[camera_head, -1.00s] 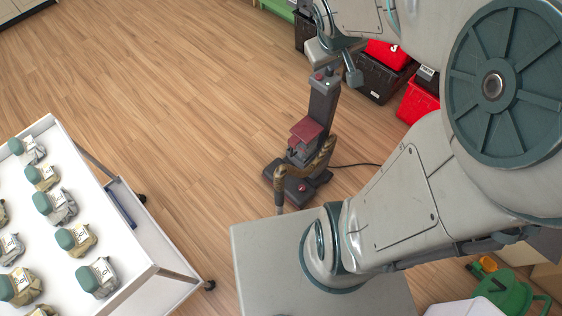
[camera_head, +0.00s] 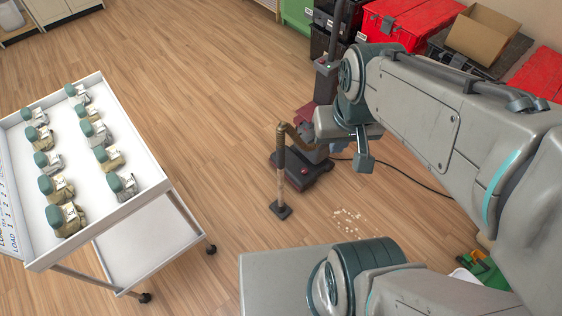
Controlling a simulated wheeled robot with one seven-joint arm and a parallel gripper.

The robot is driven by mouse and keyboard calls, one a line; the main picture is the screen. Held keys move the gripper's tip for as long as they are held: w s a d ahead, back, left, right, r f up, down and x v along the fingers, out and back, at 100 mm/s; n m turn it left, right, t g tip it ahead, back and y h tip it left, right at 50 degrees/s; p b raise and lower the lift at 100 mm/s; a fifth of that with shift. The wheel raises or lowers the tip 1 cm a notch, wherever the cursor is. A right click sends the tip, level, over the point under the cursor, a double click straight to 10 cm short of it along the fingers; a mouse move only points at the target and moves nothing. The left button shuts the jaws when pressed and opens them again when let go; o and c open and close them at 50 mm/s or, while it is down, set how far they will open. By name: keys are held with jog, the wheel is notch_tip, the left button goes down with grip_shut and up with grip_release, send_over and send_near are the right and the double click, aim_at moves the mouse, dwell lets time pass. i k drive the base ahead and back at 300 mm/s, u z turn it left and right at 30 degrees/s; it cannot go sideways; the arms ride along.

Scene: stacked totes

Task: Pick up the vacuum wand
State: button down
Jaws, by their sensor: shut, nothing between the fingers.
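The vacuum wand (camera_head: 281,170) stands nearly upright on the wood floor, with a flat dark floor head (camera_head: 281,210) at its bottom. A brown hose (camera_head: 296,135) bends from its top toward the vacuum. The vacuum's dark base (camera_head: 306,174) with a red part is just behind and right of the wand. The vacuum's middle is partly hidden by my arm. My gripper (camera_head: 364,163) is shut and empty. In the picture it is to the right of the wand and apart from it.
A white cart (camera_head: 140,203) with several teal-capped bags stands at left. Red and black totes (camera_head: 401,22) are stacked at the back right. A dark cord (camera_head: 405,176) runs right from the vacuum. Light debris (camera_head: 352,222) lies on the floor. Open floor separates cart and wand.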

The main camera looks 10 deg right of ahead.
aim_at(280, 208)
jog(key=z, duration=0.35)
jog(key=k, duration=0.15)
jog(key=u, duration=0.85)
jog(key=i, duration=0.5)
jog(key=z, duration=2)
jog(key=k, duration=2.1)
jog(key=u, duration=0.4)
jog(key=i, duration=0.5)
